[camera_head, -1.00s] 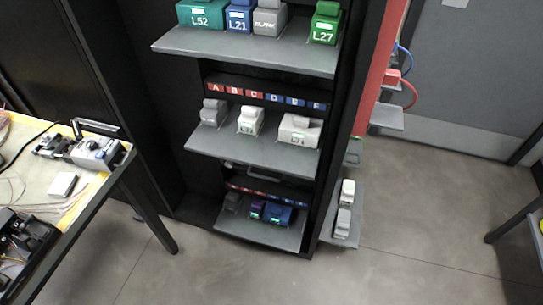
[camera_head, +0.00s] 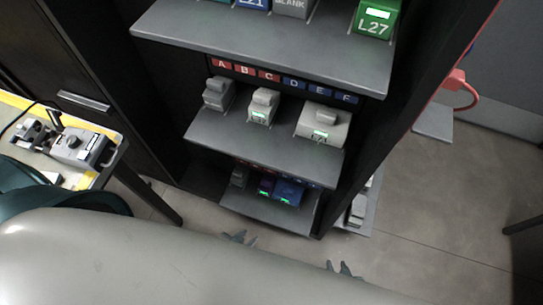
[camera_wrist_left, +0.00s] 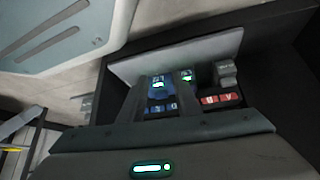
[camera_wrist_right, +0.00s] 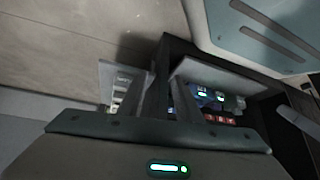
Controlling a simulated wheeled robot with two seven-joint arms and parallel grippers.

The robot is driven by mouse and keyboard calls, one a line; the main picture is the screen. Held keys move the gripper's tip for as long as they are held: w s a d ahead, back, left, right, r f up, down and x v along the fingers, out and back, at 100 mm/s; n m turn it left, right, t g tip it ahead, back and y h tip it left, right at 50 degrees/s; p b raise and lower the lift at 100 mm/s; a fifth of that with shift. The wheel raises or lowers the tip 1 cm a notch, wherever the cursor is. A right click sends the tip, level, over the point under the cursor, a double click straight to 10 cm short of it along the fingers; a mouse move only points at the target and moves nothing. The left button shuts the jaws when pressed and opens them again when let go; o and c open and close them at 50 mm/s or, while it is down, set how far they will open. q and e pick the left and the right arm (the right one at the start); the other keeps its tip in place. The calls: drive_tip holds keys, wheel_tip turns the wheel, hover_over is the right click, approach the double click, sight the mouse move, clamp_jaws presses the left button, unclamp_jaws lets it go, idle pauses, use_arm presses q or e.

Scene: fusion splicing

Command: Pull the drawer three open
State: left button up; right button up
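The dark cabinet holds stacked grey shelf-like drawers. The lowest drawer (camera_head: 270,212) is out from the cabinet front and holds blue and dark modules (camera_head: 288,191). Above it the middle drawer (camera_head: 262,150) is also out, with grey-white modules (camera_head: 322,122). No number marks which drawer is three. My left gripper (camera_head: 240,237) is low in front of the lowest drawer, empty, with its fingers apart. My right gripper (camera_head: 344,270) is lower and further right, also empty, with a gap between its fingers. Drawer modules show in the left wrist view (camera_wrist_left: 160,88) and the right wrist view (camera_wrist_right: 203,94).
The upper shelf (camera_head: 270,50) juts out above, carrying a green L27 module (camera_head: 376,18). A workbench (camera_head: 88,180) with devices stands at the left. Side shelves (camera_head: 433,122) stick out at the cabinet's right. Floor (camera_head: 440,215) is clear at right.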

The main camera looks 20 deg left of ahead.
use_arm(q)
drive_tip(key=shift+s+d, duration=0.1)
drive_tip(key=shift+s, duration=0.05)
use_arm(e)
drive_tip(key=shift+s, duration=0.15)
